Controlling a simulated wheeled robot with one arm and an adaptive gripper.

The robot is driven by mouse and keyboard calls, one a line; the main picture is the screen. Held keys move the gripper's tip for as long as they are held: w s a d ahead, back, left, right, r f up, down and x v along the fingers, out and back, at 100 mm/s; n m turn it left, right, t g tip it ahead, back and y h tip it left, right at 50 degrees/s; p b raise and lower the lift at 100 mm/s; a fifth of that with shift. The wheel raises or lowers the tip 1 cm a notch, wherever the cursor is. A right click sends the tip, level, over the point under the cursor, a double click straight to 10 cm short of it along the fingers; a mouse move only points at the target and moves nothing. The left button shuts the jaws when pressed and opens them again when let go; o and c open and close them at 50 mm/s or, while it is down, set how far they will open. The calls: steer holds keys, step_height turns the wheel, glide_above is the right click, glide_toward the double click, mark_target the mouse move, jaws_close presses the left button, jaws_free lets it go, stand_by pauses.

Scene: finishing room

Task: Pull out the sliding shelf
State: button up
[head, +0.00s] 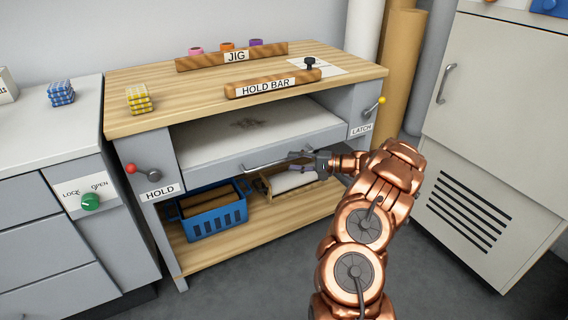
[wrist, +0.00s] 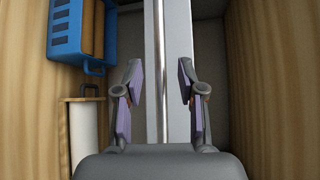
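The sliding shelf (head: 215,143) is a pale board with a dark smudge, under the wooden top of the workbench. Its grey front carries a long metal bar handle (head: 262,163). In the wrist view the handle (wrist: 157,45) runs up the picture beside the shelf's front edge (wrist: 180,40). My gripper (head: 300,156) is at the right part of the handle. In the wrist view my gripper (wrist: 161,82) is open, with one finger on each side of the handle; gaps show on both sides.
A blue basket (head: 212,215) and a holder with a white roll (head: 290,181) are on the lower shelf. A green LOCK/OPEN knob (head: 90,202) is on the left cabinet. A grey cabinet (head: 490,110) stands at the right. Floor in front is clear.

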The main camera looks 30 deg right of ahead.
mark_target(284, 159)
steer(key=shift+b+x, duration=0.35)
steer(key=shift+x, duration=1.85)
jaws_close()
